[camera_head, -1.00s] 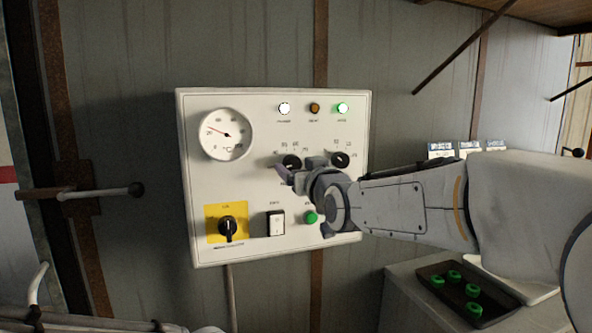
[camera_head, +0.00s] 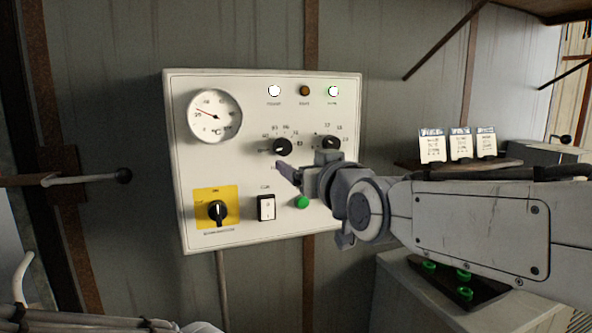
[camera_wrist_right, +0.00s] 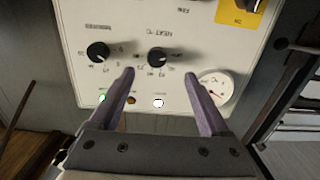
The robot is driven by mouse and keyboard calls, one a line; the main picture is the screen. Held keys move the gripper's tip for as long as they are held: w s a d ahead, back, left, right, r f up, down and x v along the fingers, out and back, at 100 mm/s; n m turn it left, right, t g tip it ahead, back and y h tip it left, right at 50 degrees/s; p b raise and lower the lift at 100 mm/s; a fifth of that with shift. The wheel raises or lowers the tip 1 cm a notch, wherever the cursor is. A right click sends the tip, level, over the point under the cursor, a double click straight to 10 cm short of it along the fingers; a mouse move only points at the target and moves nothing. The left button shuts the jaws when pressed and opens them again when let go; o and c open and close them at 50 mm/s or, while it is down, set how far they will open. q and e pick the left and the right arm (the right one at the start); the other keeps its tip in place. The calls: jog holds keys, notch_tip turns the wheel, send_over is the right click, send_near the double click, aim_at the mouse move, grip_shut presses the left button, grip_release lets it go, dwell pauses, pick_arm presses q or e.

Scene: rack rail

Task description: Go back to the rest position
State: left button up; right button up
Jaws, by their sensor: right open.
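My right gripper (camera_head: 301,170) is in front of the white control panel (camera_head: 250,180), near its lower right part. In the right wrist view its two fingers are spread apart and empty. Two black knobs, the left knob (camera_head: 282,147) and the right knob (camera_head: 331,142), sit on the panel above the gripper. In the right wrist view, upside down, one knob (camera_wrist_right: 158,57) shows between the fingers and another (camera_wrist_right: 98,52) beyond the left finger. I see no contact with either. My left gripper does not show.
The panel also carries a gauge (camera_head: 214,116), lamps, a green button (camera_head: 302,202), a white rocker switch (camera_head: 266,207) and a black switch on a yellow plate (camera_head: 218,212). Small cards (camera_head: 458,145) stand on a ledge at right. A dark tray (camera_head: 484,295) with green pieces lies below my right arm.

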jog(key=s+a+f+n+g+p, duration=0.15)
jog(key=s+f+g, duration=0.3)
jog(key=f, duration=0.45)
jog(key=s+a+f+g, duration=0.35)
jog(key=s+f, duration=0.25)
jog(key=f, duration=0.3)
jog(key=s+d+f+g+h, duration=0.1)
jog(key=s+d+f+g, duration=0.1)
jog(key=s, duration=0.4)
jog(key=s+d+f+n+g+h, duration=0.1)
jog(key=s+d+f+g+h, duration=0.1)
jog(key=s+f, duration=0.4)
jog(key=s+d+f+n+g+h+p, duration=0.1)
jog(key=s+d+f+g, duration=0.1)
jog(key=s+f+g, duration=0.2)
jog(key=s, duration=0.3)
jog(key=shift+d+g+h, duration=0.25)
jog(key=shift+g+h, duration=0.05)
jog(key=shift+h, duration=0.1)
jog(key=shift+f, duration=0.1)
